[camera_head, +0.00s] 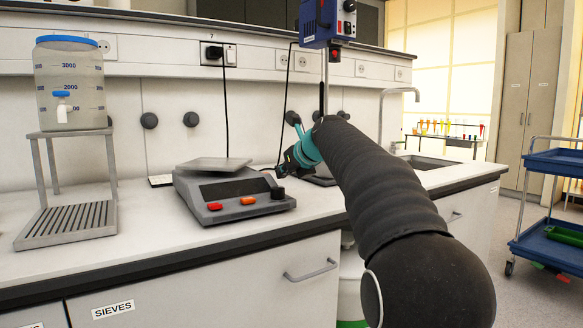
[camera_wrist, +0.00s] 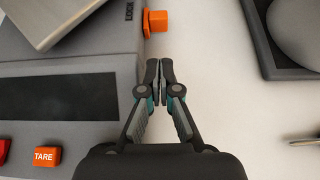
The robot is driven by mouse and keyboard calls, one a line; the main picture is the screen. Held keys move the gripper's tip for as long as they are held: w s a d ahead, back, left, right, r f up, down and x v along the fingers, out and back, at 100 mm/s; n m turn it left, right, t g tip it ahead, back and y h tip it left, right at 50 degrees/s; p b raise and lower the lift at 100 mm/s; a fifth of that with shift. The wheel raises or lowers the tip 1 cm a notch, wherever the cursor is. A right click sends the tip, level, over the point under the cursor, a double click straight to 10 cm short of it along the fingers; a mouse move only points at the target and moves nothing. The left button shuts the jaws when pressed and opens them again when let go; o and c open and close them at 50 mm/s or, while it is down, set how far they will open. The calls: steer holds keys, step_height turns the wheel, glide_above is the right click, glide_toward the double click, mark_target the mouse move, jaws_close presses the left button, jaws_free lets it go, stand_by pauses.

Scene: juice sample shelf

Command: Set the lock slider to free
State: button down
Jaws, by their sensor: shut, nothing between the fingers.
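The scale (camera_head: 228,190) stands on the bench, with a metal pan (camera_head: 213,163), a dark display and red and orange buttons on its front. In the wrist view, the orange lock slider (camera_wrist: 157,21) sticks out of the scale's side beside the printed word LOCK (camera_wrist: 129,11). "FREE" is not legible in either view. My gripper (camera_wrist: 161,72) is shut and empty, its tips a short way from the slider and apart from it. In the head view, my gripper (camera_head: 281,172) is beside the scale's right side.
A dark device with a round top (camera_wrist: 297,35) stands to the right of the slider in the wrist view. A water container (camera_head: 70,85) on a stand is at the left. A narrow strip of bare bench lies between scale and device.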

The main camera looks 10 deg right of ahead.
steer(key=x, duration=0.3)
steer(key=r+x, duration=0.1)
steer(key=x, duration=0.1)
steer(key=shift+w+a+f+p, duration=0.1)
steer(key=shift+w+f+p, duration=0.15)
steer(key=shift+w, duration=0.25)
steer(key=shift+w+a, duration=0.25)
steer(key=shift+w, duration=0.7)
steer(key=shift+r, duration=0.1)
